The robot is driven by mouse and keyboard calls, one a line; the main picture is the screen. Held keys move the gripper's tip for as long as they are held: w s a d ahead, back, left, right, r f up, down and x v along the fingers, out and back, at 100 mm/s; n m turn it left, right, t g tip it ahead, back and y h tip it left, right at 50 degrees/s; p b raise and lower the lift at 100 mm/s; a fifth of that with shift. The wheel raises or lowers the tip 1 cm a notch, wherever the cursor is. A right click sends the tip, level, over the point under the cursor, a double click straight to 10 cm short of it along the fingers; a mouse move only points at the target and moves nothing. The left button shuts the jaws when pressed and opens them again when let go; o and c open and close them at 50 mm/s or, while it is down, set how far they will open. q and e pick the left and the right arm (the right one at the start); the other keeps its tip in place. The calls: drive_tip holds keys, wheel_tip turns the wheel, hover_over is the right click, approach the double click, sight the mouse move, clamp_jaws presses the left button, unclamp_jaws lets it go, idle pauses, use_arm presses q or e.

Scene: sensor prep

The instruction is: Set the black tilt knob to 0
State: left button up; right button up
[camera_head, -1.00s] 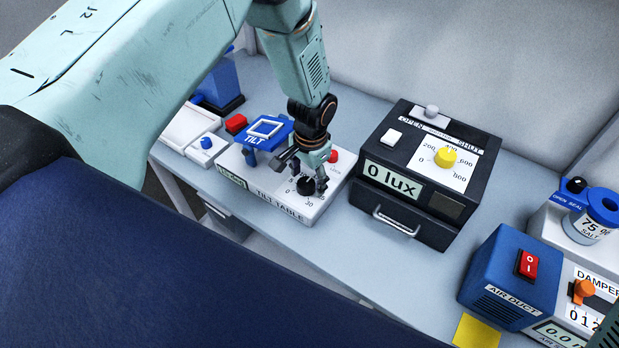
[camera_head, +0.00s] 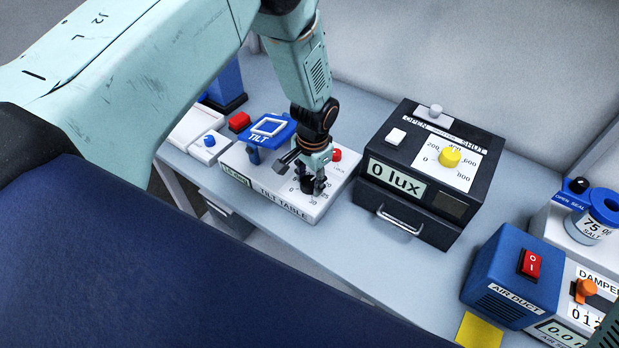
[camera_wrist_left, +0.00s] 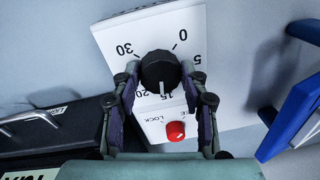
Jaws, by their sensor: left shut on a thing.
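The black tilt knob (camera_wrist_left: 160,70) sits on the white dial of the tilt table (camera_head: 240,163). Its white pointer line is toward the 15 mark in the left wrist view. My left gripper (camera_head: 312,187) points down at the knob, and in the left wrist view (camera_wrist_left: 165,95) its two fingers are on either side of it, shut on it. In the head view the fingers hide most of the knob. The red lock button (camera_wrist_left: 175,130) is beside the dial. The table's blue TILT platform (camera_head: 269,130) is to the left. My right gripper is not in view.
The black lux box (camera_head: 413,210) stands just right of the tilt table, with a yellow dial knob on top. The blue air duct box (camera_head: 505,275) is at the lower right. A small white box with a blue knob (camera_head: 209,141) stands to the left.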

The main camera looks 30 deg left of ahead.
sight(312, 184)
use_arm(q)
drive_tip(key=shift+c, duration=0.5)
idle(1.1)
drive_tip(key=o, duration=1.1)
drive_tip(key=shift+o, duration=0.2)
wheel_tip(312, 184, up, 12)
drive_tip(key=shift+d, duration=0.4)
drive_tip(key=shift+s, duration=0.1)
